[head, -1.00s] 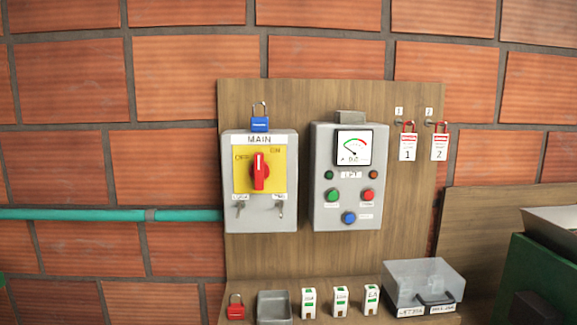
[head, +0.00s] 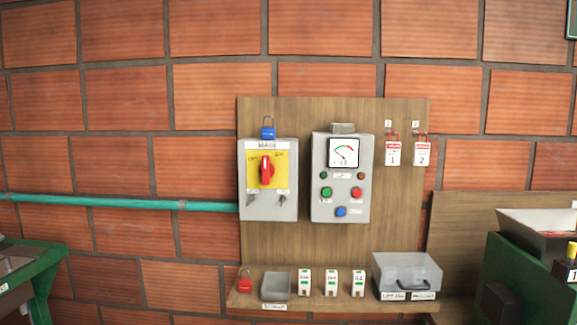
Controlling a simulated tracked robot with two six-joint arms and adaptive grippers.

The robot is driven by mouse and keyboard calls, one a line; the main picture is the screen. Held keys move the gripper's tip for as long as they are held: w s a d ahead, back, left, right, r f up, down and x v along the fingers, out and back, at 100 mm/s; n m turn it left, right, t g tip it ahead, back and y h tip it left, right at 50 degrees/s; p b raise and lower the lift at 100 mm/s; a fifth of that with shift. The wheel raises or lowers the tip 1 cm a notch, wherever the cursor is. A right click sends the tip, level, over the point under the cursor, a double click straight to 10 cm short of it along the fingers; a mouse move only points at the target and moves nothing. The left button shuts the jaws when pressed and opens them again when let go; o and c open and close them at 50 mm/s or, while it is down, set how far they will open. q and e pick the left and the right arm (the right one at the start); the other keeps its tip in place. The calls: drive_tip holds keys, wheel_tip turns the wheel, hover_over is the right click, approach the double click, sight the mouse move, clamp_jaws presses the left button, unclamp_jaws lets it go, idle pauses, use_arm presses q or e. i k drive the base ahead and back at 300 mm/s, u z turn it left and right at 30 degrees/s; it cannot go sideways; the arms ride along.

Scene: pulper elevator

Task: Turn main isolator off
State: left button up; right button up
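The main isolator (head: 268,207) is a grey box on the wooden board, left of the middle, labelled MAIN. Its red rotary handle (head: 266,170) sits on a yellow plate (head: 252,181) with OFF at upper left and ON at upper right. The handle stands about upright; I cannot tell exactly which mark it points to. Two small keys or switches show at the box's lower corners. A blue padlock (head: 268,131) hangs just above the box. Neither of my grippers is in view.
A grey lift panel (head: 322,205) with a gauge and buttons is right of the isolator. Tags (head: 393,154) hang further right. The shelf holds a red padlock (head: 245,284), grey tray (head: 275,295), small white blocks and a clear-lidded box (head: 405,273). Green machines stand at both sides.

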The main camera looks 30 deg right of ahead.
sight(266, 169)
drive_tip(key=u, duration=0.2)
drive_tip(key=i, duration=0.9)
drive_tip(key=z, duration=0.1)
